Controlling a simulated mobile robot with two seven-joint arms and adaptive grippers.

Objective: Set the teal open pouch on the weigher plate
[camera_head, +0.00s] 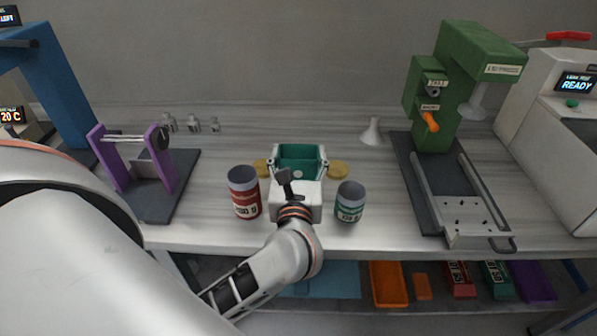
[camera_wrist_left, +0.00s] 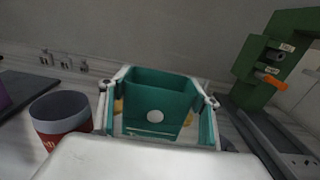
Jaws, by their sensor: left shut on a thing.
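The teal open pouch (camera_head: 299,153) is in the middle of the head view, its open mouth up. It also shows in the left wrist view (camera_wrist_left: 160,90), with a pale round spot on its near wall. My left gripper (camera_head: 298,164) is shut on it, one finger at each side; the gripper also shows in the left wrist view (camera_wrist_left: 157,108). The pouch's underside is hidden, so I cannot tell whether it touches the bench. I cannot make out the weigher plate for certain. My right gripper is not in view.
A red tin (camera_head: 244,203) and a teal-labelled tin (camera_head: 350,203) flank my gripper. Yellow discs (camera_head: 339,169) lie beside the pouch. A purple frame (camera_head: 165,170) stands left, a green press (camera_head: 455,85) right, and a small white funnel (camera_head: 372,132) behind. Coloured bins sit on the shelf below.

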